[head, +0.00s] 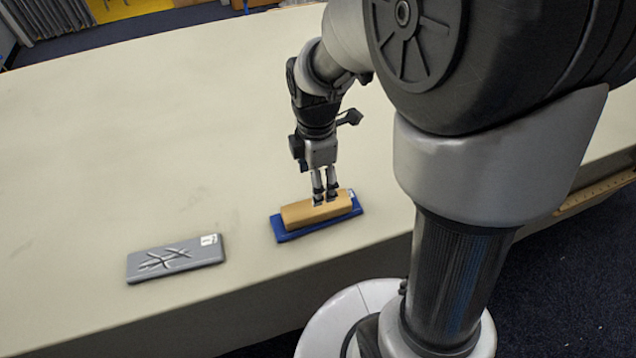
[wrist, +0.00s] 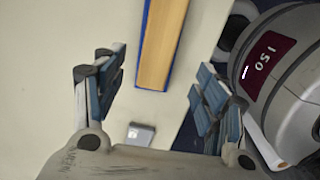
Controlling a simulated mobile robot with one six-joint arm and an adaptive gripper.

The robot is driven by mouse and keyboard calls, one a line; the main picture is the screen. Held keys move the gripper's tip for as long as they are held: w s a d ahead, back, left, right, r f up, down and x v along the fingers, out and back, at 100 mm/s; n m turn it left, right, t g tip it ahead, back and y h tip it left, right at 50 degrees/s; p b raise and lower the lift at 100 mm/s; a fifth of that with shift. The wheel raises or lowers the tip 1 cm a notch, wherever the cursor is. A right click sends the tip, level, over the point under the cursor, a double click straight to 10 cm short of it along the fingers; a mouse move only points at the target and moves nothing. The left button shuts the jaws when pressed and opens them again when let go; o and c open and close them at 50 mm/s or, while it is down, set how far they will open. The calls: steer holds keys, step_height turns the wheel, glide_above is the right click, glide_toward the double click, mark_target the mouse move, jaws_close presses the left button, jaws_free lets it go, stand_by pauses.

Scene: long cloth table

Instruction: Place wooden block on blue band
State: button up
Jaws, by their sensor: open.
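The wooden block (head: 300,213) is a long tan bar lying flat on the blue band (head: 284,237), a flat blue strip on the table. The band shows past the block along the front and at the ends. My gripper (head: 325,192) points down over the right part of the block in the head view. In the wrist view my gripper (wrist: 160,82) is open, with its fingers apart on either side of the line of the block (wrist: 161,45). Thin edges of the blue band (wrist: 142,40) show beside the block there. I cannot tell how far the fingertips are above the block.
The pale tabletop (head: 150,140) is clear behind and to the left. The table's front edge is close.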

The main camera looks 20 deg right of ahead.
steer(key=s+r+m+t, duration=0.4)
steer(key=s+r+m, duration=1)
steer(key=m, duration=0.4)
steer(key=shift+s+r+t, duration=0.3)
steer(key=shift+s+r, duration=0.05)
steer(key=shift+s, duration=0.1)
